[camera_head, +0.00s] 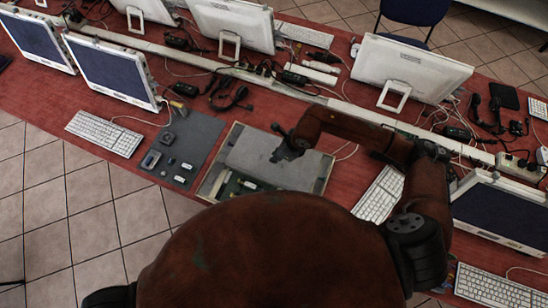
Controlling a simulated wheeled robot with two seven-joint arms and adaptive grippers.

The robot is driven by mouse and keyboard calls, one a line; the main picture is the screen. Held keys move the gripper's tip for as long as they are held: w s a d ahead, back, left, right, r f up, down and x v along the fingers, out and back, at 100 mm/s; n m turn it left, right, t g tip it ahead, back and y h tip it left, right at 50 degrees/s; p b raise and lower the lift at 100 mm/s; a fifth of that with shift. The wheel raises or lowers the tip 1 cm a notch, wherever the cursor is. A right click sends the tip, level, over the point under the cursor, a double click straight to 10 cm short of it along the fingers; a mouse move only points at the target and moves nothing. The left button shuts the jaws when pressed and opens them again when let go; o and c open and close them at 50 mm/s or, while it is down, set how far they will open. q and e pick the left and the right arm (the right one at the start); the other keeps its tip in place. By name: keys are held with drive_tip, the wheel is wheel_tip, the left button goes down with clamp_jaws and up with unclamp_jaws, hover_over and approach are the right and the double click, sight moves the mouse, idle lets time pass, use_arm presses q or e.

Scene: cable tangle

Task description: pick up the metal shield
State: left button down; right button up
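A flat grey metal plate, which looks like the metal shield (252,150), lies in or over a shallow open box (323,172) on the red table. Green circuit boards show in the box's near left part, beside the plate. My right arm comes in from the right, and my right gripper (279,150) is over the plate, near its middle. The gripper is small and dark here; I cannot tell if its fingers are apart or if it touches the plate. My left gripper is not in view.
Left of the box is a dark grey mat (199,135) with several small parts. White keyboards (104,133) lie on both sides. Monitors (409,68), cables and a pale cable channel (190,57) stand behind. My brown body hides the near table edge below the box.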

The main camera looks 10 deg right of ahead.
drive_tip(key=shift+x, duration=1.9)
drive_tip(key=shift+s, duration=0.1)
drive_tip(key=shift+c, duration=0.6)
clamp_jaws()
drive_tip(key=shift+r, duration=0.15)
